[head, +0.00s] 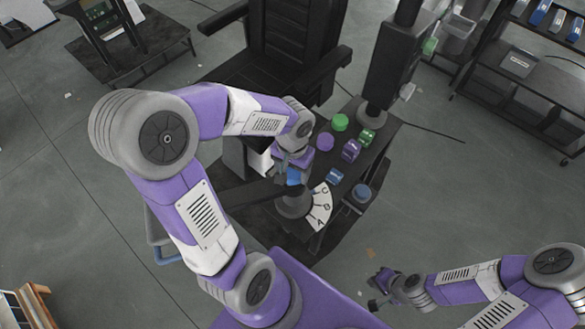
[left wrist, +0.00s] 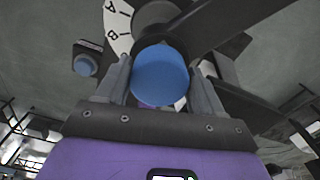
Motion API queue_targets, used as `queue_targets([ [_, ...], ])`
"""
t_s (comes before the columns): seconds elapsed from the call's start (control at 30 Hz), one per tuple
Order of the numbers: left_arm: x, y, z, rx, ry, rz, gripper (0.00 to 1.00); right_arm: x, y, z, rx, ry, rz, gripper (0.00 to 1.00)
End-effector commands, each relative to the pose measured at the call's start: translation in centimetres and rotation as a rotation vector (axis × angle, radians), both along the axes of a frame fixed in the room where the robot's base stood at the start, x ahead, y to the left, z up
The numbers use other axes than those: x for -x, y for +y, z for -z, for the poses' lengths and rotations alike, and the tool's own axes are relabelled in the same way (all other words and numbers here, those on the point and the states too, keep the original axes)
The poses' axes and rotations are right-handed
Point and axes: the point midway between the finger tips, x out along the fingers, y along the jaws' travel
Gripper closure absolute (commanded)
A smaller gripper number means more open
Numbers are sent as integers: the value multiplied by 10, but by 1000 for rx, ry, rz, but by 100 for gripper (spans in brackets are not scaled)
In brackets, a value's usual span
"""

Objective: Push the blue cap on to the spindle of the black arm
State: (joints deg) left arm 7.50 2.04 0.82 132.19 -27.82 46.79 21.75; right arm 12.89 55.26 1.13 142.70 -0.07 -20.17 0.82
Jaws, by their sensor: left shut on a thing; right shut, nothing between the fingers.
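The blue cap (head: 294,177) is between the fingers of my left gripper (head: 289,174), which is shut on it. In the left wrist view the blue cap (left wrist: 160,75) shows large between the two fingers, its round face towards the camera. The black arm (head: 252,194) reaches out to the left from a round grey hub (head: 293,205), beside a white dial plate (head: 320,208) with letters. The cap overlaps the hub area in the wrist view; the spindle is hidden, and I cannot tell if they touch. My right gripper (head: 381,289) is shut and empty, over the floor at lower right.
On the dark bench stand a purple cap (head: 325,142), a green cap (head: 340,122) and several small coloured parts. A blue button on a box (head: 361,193) is at its right edge. A black chair (head: 290,45) and dark column (head: 395,60) stand behind.

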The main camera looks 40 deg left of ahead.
Motion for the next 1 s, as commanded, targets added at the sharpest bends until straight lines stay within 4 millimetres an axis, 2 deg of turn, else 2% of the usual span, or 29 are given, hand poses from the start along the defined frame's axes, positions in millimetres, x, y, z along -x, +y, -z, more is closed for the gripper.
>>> queue_targets([
  [1.0,0,0,4,0,1,0,64,0,0,5,0,0,0,100],
])
